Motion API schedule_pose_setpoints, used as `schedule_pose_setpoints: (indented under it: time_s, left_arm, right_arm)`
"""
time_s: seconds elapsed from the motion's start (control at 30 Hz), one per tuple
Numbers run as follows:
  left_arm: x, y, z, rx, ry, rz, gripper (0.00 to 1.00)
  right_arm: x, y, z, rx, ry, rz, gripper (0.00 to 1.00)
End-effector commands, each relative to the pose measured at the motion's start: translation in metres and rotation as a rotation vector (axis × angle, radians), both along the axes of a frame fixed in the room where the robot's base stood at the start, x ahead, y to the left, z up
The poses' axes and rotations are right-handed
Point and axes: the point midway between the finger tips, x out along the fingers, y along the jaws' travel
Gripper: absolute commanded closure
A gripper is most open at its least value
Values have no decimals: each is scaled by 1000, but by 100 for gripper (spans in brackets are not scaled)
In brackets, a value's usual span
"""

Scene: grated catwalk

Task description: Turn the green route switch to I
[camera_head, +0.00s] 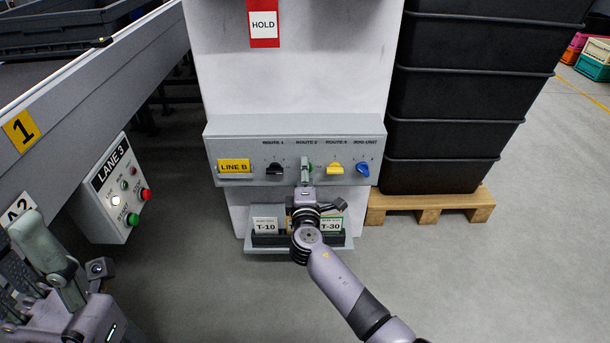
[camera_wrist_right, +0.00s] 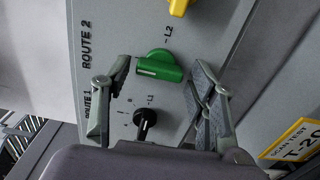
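The green route switch (camera_head: 308,168) is second from the left on the grey LINE B panel (camera_head: 225,150), under the label ROUTE 2. In the right wrist view the green switch (camera_wrist_right: 160,66) has its white line at the end facing the ROUTE 2 lettering, so its handle stands upright on the panel. The position marks around it are hidden or too small to read. My right gripper (camera_head: 305,172) is in front of it; in the wrist view its two fingers (camera_wrist_right: 161,68) are on either side with gaps. My left gripper (camera_head: 38,258) is at the lower left, apparently open and empty, away from the panel.
A black switch (camera_head: 275,169), a yellow switch (camera_head: 335,169) and a blue switch (camera_head: 362,169) flank the green one. A tag tray (camera_head: 342,242) is below. The LANE 3 box (camera_head: 112,190) is left; stacked black crates (camera_head: 450,110) on a pallet (camera_head: 430,203) stand right.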

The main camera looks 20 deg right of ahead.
Motion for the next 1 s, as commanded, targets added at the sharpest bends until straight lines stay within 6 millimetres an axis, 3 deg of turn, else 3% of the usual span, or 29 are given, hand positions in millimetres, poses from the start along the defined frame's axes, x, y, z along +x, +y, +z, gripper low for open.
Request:
schedule_pose_setpoints:
  time_s: [0.43, 0.8, 1.0]
  left_arm:
    - [0, 1, 1, -5, -3, 1, 60]
    - [0, 0, 1, -3, -1, 0, 60]
    - [0, 0, 1, -3, -1, 0, 60]
  right_arm:
    - [-8, 2, 0, 2, -1, 0, 42]
    - [-78, 22, -1, 4, 1, 1, 42]
    - [-106, 30, 0, 2, -1, 0, 42]
